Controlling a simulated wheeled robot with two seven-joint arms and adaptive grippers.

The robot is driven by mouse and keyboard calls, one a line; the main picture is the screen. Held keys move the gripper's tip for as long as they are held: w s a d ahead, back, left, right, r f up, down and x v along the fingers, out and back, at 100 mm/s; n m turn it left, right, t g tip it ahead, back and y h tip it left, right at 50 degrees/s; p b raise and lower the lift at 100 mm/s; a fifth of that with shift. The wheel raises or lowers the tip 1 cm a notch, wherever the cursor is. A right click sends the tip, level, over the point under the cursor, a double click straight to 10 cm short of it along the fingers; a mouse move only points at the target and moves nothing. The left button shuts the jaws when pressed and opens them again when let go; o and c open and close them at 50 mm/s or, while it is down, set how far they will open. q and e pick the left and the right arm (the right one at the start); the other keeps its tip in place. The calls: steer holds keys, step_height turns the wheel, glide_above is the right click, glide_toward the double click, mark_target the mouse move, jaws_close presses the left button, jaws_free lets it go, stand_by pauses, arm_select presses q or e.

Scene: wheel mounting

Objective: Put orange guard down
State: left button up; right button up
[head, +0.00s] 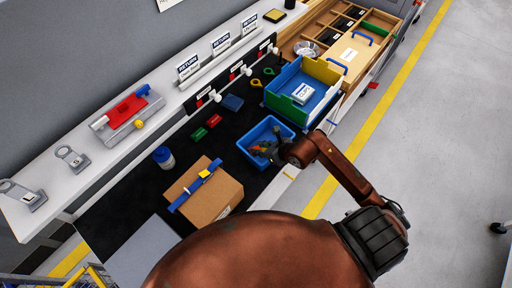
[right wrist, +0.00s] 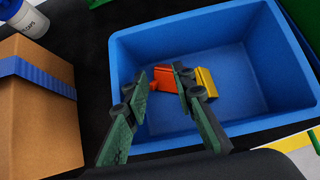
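The orange guard (right wrist: 164,77) shows between the fingertips of my right gripper (right wrist: 163,88), inside the blue bin (right wrist: 285,85). In the head view the right gripper (head: 279,148) reaches low into the blue bin (head: 252,138). My left gripper is not in view.
A yellow piece (right wrist: 207,82) lies in the bin beside the right-hand finger. A cardboard box (head: 213,191) with a blue strap stands left of the bin. A blue-capped bottle (head: 164,157) is behind the box. A yellow, green and blue crate (head: 276,95) stands beyond the bin.

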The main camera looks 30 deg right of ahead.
steer(key=v, duration=0.9)
